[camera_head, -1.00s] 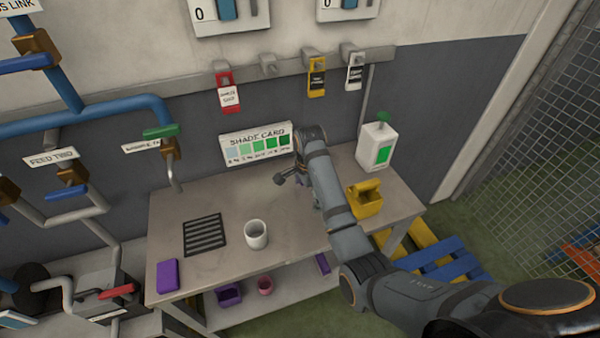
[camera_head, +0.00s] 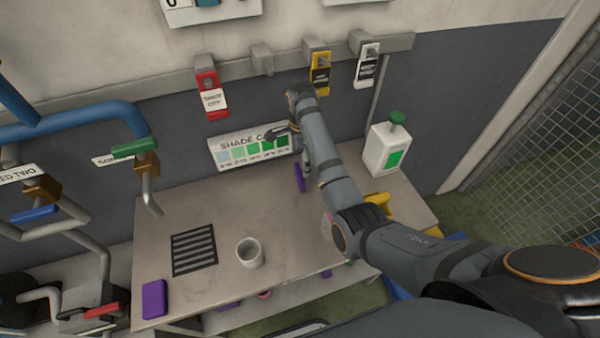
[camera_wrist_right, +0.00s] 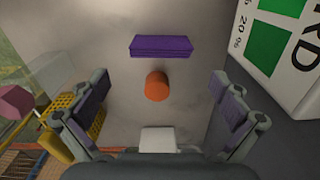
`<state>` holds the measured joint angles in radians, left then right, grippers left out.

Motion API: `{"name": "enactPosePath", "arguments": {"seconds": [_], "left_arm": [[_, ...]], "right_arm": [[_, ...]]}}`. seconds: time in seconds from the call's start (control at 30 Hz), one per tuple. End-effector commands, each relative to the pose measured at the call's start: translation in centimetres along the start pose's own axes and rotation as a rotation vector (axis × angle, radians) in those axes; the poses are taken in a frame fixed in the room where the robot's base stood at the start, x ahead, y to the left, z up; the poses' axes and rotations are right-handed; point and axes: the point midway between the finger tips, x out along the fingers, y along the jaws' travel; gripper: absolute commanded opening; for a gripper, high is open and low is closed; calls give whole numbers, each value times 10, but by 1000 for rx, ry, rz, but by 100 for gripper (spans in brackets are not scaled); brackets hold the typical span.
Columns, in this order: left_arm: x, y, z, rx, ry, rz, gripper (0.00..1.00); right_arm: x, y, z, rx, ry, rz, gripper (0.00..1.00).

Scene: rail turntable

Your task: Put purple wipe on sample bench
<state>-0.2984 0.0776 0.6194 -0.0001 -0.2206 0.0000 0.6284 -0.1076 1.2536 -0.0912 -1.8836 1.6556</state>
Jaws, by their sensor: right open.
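A purple wipe (camera_head: 300,178) shows as a narrow strip by my right gripper in the head view. In the wrist view the purple wipe (camera_wrist_right: 162,46) appears to lie flat on the sample bench (camera_wrist_right: 120,80), ahead of my fingers and apart from them. My right gripper (camera_head: 290,150) is open, over the back of the sample bench (camera_head: 205,215) by the shade card; the wrist view shows its fingers (camera_wrist_right: 158,112) spread with nothing between them. Another purple block (camera_head: 154,298) lies at the bench's front left. My left gripper is not in view.
A white mug (camera_head: 250,253) and black grille (camera_head: 194,249) stand left of my arm. A white bottle (camera_head: 384,150) is right of it. The shade card (camera_head: 250,150) is close to my fingers. An orange cylinder (camera_wrist_right: 157,86) and white block (camera_wrist_right: 158,141) sit below my gripper.

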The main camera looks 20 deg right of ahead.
Motion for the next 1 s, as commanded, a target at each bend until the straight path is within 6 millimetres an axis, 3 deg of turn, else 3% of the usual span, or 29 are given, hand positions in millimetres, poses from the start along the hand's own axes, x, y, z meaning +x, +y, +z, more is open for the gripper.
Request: {"name": "enactPosePath", "arguments": {"seconds": [0.1,0.23,0.4,0.53,0.7,0.93,1.0], "left_arm": [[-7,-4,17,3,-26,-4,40],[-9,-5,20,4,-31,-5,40],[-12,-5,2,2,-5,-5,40],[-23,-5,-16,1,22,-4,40],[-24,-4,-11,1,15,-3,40],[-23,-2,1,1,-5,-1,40],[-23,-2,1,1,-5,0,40]], "right_arm": [[19,1,0,0,1,4,100],[32,0,0,1,0,1,100],[38,0,-1,0,0,2,100],[58,0,-1,1,1,6,100],[83,-1,-1,1,0,2,100],[86,-1,-1,0,0,-1,100],[86,-1,-1,0,0,0,92]]}}
